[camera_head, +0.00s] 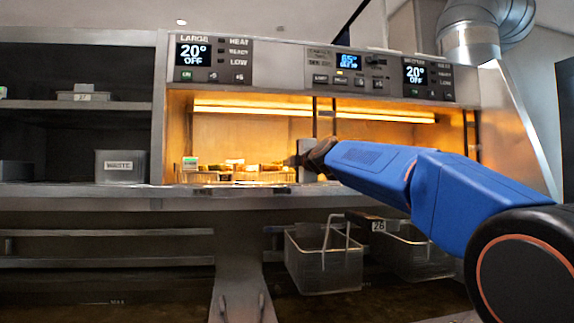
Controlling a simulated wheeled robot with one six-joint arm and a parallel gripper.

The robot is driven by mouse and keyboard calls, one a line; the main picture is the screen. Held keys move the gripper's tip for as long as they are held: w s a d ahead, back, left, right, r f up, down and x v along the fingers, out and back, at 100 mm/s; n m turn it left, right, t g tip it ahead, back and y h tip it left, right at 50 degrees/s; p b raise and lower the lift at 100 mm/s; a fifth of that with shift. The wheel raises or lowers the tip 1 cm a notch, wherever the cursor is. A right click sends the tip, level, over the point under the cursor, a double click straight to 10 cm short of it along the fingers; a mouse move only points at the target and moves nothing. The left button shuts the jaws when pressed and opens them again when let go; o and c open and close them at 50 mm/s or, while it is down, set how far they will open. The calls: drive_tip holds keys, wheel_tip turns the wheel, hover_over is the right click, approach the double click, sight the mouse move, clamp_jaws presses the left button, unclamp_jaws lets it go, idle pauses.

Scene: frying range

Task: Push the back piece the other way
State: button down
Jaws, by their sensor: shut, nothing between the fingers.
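My blue arm reaches in from the right, and my gripper (300,160) is at the front of the lit warming bay (260,133). It is shut and looks empty. A grey upright metal piece (304,147) stands right by the fingertips; I cannot tell whether they touch it. I cannot tell for certain whether this is the back piece. A wire tray (235,177) with several golden food pieces lies to the left of my gripper. Part of the bay's right side is hidden behind my arm.
A control panel (315,68) runs above the bay. Fryer baskets (322,265) hang below, under the counter edge (220,190). A box marked waste (119,168) stands on the left shelf. The bay's left part above the tray is free.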

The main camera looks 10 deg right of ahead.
drive_tip(key=v, duration=0.6)
drive_tip(key=shift+s, duration=0.2)
